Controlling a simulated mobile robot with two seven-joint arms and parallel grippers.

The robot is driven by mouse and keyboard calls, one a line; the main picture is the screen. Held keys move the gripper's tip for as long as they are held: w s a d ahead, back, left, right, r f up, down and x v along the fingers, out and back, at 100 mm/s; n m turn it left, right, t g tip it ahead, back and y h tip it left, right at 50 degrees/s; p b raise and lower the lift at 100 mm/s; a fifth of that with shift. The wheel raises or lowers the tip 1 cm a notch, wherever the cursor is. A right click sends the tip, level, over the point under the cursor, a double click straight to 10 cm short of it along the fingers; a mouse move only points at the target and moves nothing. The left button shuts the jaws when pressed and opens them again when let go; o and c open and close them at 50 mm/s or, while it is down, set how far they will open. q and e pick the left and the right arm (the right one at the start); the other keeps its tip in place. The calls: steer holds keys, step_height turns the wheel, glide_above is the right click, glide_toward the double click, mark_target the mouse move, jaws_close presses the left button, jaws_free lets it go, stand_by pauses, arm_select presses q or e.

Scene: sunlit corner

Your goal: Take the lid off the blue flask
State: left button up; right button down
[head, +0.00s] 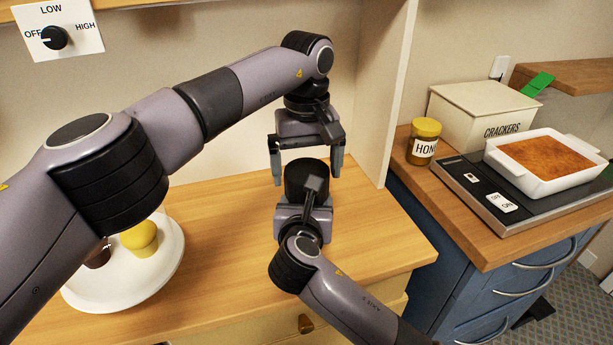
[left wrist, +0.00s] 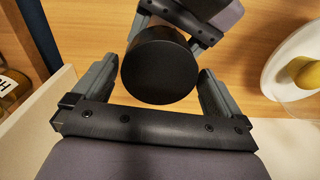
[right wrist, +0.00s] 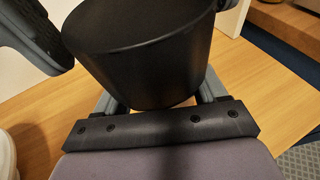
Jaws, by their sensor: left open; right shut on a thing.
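A round black cylinder (head: 306,178) stands upright between my two grippers, its flat black top facing up. It fits the lidded flask, but no blue shows and I cannot see where a lid meets a body. It also shows in the left wrist view (left wrist: 160,72) and the right wrist view (right wrist: 150,50). My right gripper (head: 304,212) is shut on it from the near side; its fingertips are partly hidden. My left gripper (head: 307,172) is open above it, with a finger to either side; in the left wrist view both fingers look clear of the cylinder.
A white plate (head: 150,283) with a yellow-topped item (head: 140,238) lies left on the wooden counter (head: 225,215). A white upright panel (head: 386,90) stands at the back right. Beyond it are a honey jar (head: 423,142), a crackers box (head: 480,112) and a white baking dish (head: 520,178).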

jaws_free()
